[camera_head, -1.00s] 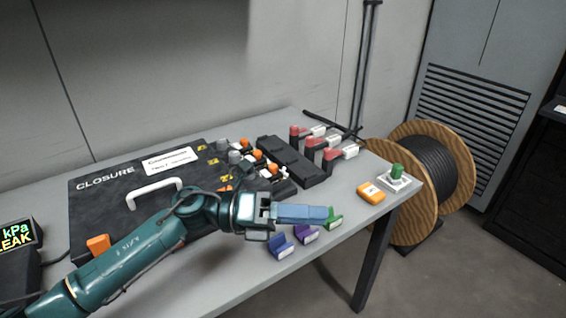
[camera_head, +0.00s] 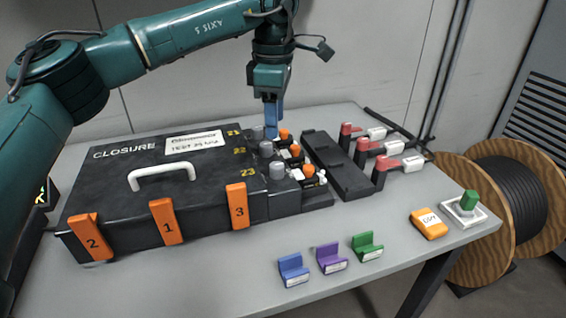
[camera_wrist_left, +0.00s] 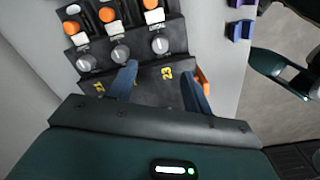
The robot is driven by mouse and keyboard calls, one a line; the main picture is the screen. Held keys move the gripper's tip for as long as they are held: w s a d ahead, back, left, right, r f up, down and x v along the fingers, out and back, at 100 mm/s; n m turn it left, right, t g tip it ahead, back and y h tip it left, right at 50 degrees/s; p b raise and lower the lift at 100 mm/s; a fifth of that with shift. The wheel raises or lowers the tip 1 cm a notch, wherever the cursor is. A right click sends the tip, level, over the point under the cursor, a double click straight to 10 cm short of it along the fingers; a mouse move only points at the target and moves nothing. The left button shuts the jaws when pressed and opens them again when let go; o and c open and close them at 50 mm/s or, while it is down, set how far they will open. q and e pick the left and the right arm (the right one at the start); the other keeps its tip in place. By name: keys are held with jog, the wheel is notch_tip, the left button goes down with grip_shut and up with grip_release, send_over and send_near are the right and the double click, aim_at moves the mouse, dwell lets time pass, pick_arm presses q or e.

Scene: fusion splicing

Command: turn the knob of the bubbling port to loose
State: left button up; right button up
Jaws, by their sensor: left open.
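The black closure box (camera_head: 120,185) carries three grey knobs in a row beside the yellow numbers 21, 22 and 23. They are the far knob (camera_head: 258,132), the middle knob (camera_head: 266,149) and the near knob (camera_head: 277,169). In the left wrist view the knobs by 21 (camera_wrist_left: 86,63) and 23 (camera_wrist_left: 160,44) flank the middle one (camera_wrist_left: 120,54). I cannot make out bubbles at any port. My left gripper (camera_head: 272,125) points down above the far end of the row. Its blue fingers are open and empty in the wrist view (camera_wrist_left: 158,72). My right gripper is not visible.
Orange-topped parts (camera_head: 295,149) stand close beside the knobs. A black rack (camera_head: 340,165) and red-and-white pieces (camera_head: 385,165) lie to the right. Blue (camera_head: 292,269), purple (camera_head: 330,258) and green holders (camera_head: 367,246) stand at the front.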

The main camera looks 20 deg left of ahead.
aim_at(277, 165)
pick_arm(q)
notch_tip(277, 165, down, 11)
jog(key=shift+w+f+b, duration=0.1)
jog(key=shift+w+b, duration=0.05)
jog(key=shift+b, duration=0.35)
jog(key=shift+c, duration=0.3)
jog(key=c, duration=0.9)
